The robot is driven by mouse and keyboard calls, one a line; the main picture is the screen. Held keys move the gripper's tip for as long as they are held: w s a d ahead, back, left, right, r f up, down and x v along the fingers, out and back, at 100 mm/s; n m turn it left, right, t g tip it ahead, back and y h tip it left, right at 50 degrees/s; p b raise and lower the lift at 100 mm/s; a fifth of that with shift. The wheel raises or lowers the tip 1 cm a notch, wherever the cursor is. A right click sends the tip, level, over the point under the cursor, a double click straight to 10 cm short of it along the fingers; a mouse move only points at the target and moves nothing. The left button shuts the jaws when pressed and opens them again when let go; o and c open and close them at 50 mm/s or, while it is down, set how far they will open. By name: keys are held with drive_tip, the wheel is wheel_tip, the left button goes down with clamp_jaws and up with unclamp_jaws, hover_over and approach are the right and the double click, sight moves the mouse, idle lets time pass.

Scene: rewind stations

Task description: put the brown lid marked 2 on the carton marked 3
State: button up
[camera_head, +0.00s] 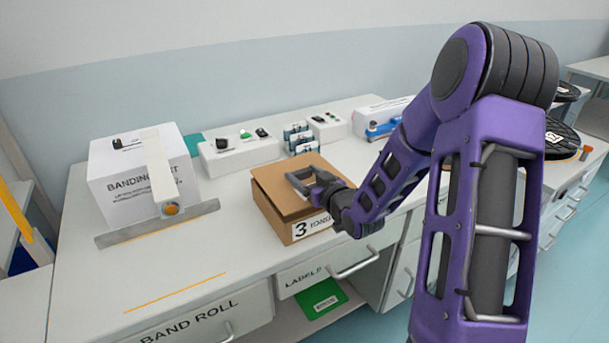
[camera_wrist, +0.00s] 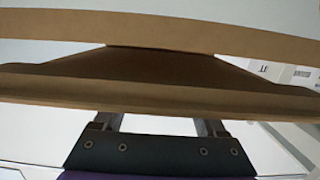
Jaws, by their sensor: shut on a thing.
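The carton marked 3 (camera_head: 272,218) stands on the bench, its label facing the front. A plain brown lid (camera_head: 281,178) shows at its top, looking slightly tilted; I cannot tell whether it is seated or just above. No 2 mark is visible. My gripper (camera_head: 299,181) is at the lid's right part, shut on the lid. In the wrist view, the lid's brown edge (camera_wrist: 160,94) crosses the picture close in front of the fingers (camera_wrist: 160,124). The fingertips are hidden there.
A white banding box (camera_head: 135,185) with a metal bar stands at left. Control boxes (camera_head: 240,148) and small bottles (camera_head: 299,138) sit behind the carton. The bench front left (camera_head: 100,265) is clear. A green item (camera_head: 318,299) lies on a shelf below.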

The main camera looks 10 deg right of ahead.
drive_tip(key=shift+f+b, duration=1.1)
drive_tip(key=shift+f, duration=0.05)
drive_tip(key=o, duration=1.3)
drive_tip(key=shift+s, duration=0.15)
